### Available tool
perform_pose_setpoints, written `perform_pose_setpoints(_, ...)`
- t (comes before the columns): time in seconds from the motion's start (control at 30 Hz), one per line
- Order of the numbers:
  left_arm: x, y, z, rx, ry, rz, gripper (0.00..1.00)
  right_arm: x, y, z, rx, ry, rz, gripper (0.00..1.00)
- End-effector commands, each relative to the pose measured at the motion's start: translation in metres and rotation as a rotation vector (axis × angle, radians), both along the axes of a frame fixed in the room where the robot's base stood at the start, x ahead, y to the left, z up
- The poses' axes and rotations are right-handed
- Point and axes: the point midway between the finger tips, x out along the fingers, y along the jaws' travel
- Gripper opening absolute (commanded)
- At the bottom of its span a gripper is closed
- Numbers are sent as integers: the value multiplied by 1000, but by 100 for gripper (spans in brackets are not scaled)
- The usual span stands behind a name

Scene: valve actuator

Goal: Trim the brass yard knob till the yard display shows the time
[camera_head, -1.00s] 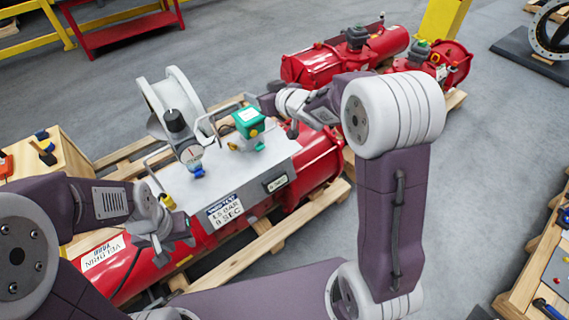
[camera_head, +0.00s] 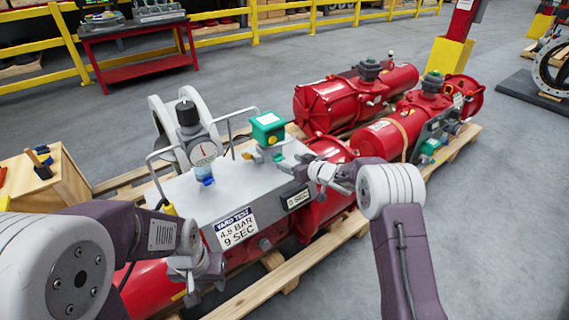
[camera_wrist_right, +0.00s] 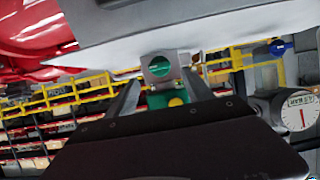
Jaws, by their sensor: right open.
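The grey panel (camera_head: 185,190) lies on a red actuator. Its placard (camera_head: 236,228) reads YARD TEST, 4.8 BAR, 9 SEC. A small display (camera_head: 297,199) on its front edge seems to read 0 SEC. A green box fitting (camera_head: 268,127) stands at the back, with small brass parts (camera_head: 278,157) below it. In the right wrist view a brass-yellow knob (camera_wrist_right: 175,101) shows on a green part between the fingers. My right gripper (camera_head: 308,166) is open and empty, right of the fitting and above the display. My left gripper (camera_head: 206,276) hangs before the panel's front left; its jaw opening is unclear.
A gauge with a black knob (camera_head: 187,113) stands on the panel, with wire handles beside it. More red actuators (camera_head: 355,95) lie behind on pallets. A wooden box (camera_head: 55,185) is at left.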

Motion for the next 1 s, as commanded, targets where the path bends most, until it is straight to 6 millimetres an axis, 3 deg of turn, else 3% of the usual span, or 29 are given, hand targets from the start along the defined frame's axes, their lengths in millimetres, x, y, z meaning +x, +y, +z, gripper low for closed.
perform_pose_setpoints(0.23,0,0,-6,0,0,0,36,29,21,-16,0,-1,0,60)
perform_pose_setpoints(0.57,0,0,-6,0,0,0,36,35,25,-18,0,0,-1,60)
perform_pose_setpoints(0.6,0,0,-6,0,0,0,36,35,25,-18,0,0,-1,57)
perform_pose_setpoints(0.67,0,0,-6,0,0,0,36,35,25,-17,0,0,-1,41)
perform_pose_setpoints(0.8,0,0,-6,0,0,0,36,35,25,-18,0,0,-1,2)
perform_pose_setpoints(1.0,0,0,-10,0,0,0,36,34,25,-19,-8,-6,-1,0)
